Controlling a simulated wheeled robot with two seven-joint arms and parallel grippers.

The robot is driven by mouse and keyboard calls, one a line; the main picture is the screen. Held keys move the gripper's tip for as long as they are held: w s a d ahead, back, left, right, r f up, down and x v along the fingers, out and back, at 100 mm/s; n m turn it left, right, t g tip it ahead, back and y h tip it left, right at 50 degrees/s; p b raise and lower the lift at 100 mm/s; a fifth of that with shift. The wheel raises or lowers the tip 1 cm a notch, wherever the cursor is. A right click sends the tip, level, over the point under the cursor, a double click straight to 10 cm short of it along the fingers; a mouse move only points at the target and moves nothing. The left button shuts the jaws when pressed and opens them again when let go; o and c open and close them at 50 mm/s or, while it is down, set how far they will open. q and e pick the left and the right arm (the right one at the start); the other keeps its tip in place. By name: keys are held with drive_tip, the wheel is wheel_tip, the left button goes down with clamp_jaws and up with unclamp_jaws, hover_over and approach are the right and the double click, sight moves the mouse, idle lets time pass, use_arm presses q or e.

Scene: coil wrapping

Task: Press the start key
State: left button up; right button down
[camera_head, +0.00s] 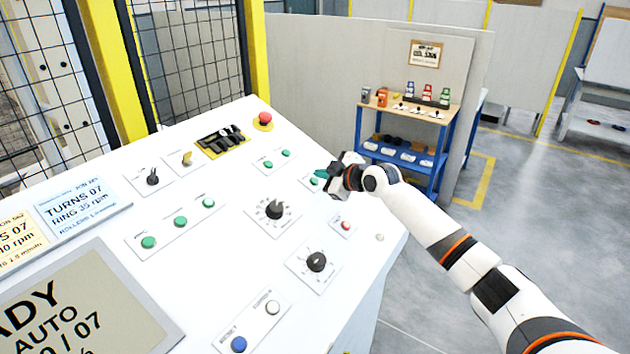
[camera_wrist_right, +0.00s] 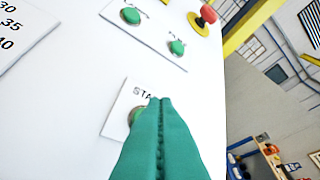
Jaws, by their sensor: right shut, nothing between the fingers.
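The start key is a green round button (camera_wrist_right: 134,114) on a white plate (camera_wrist_right: 112,122) lettered "STA…" in the right wrist view. The fingers cover the rest of the lettering and part of the button. In the head view its plate (camera_head: 308,183) shows at the panel's right side, mostly behind my gripper. My right gripper (camera_head: 322,176) is shut and empty, its green fingertips (camera_wrist_right: 158,100) together at the key. I cannot tell whether they touch it or whether the key is pressed in. My left gripper is not in view.
The white sloped panel (camera_head: 215,255) carries green buttons (camera_head: 180,221), dark knobs (camera_head: 274,209), a red button (camera_head: 346,225) and a red emergency stop (camera_head: 264,118). A large screen (camera_head: 85,310) sits at left. A blue-framed shelf (camera_head: 440,160) stands beyond; floor at right is open.

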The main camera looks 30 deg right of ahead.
idle(0.8)
drive_tip(key=shift+w+a+f+b, duration=0.1)
drive_tip(key=shift+w+f+b, duration=0.05)
drive_tip(key=shift+f+b, duration=0.3)
